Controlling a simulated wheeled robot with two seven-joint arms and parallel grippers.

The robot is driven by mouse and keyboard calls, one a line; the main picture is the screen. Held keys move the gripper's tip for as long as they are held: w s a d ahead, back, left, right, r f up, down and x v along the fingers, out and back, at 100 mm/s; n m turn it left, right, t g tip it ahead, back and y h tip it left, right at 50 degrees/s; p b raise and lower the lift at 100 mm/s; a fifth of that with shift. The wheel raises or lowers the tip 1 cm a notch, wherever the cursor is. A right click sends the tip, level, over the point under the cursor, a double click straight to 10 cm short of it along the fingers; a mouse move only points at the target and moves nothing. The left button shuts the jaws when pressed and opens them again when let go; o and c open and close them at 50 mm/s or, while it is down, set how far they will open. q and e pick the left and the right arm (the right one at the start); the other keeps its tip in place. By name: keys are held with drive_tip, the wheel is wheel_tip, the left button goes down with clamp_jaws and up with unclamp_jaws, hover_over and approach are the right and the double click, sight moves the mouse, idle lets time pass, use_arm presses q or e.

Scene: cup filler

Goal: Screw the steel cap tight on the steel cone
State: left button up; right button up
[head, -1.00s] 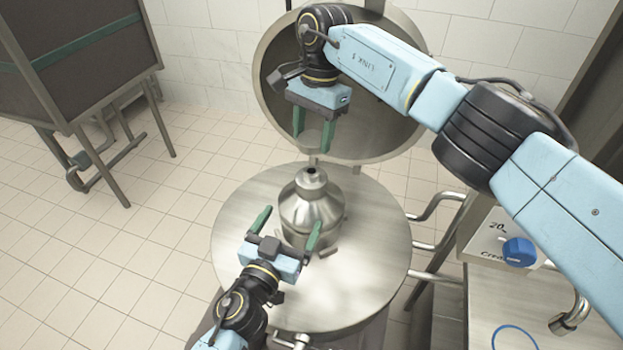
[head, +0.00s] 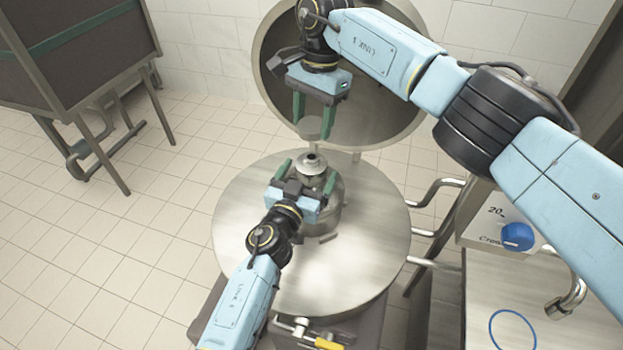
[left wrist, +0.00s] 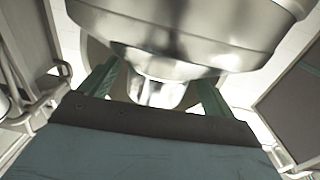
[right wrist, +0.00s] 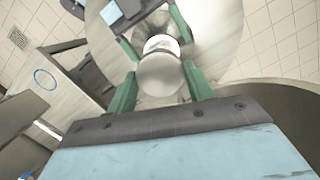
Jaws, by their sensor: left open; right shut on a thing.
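The steel cone (head: 329,205) stands upright on the round steel table, its narrow neck on top with a dark opening. In the left wrist view its rounded body (left wrist: 180,30) fills the top and its neck (left wrist: 155,92) lies between the fingers. My left gripper (head: 307,174) is open, one finger on each side of the neck; contact cannot be told. My right gripper (head: 313,122) is shut on the grey steel cap (head: 312,127), above and behind the cone. The cap (right wrist: 160,75) shows between the green fingers in the right wrist view, apart from the cone.
A large round steel lid (head: 385,115) stands upright behind.

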use_arm(q)
drive_tip(key=shift+w+d, duration=0.35)
drive_tip(key=shift+w, duration=0.3)
drive_tip(key=c, duration=1.5)
drive_tip(key=shift+o, duration=0.2)
use_arm(e)
hover_over(311, 158)
drive_tip(key=shift+w+d+f, duration=0.1)
drive_tip(key=shift+w+f, duration=0.05)
drive_tip(key=shift+f, duration=2.35)
drive_tip(key=shift+f, duration=0.9)
drive_tip(key=shift+f, duration=0.5)
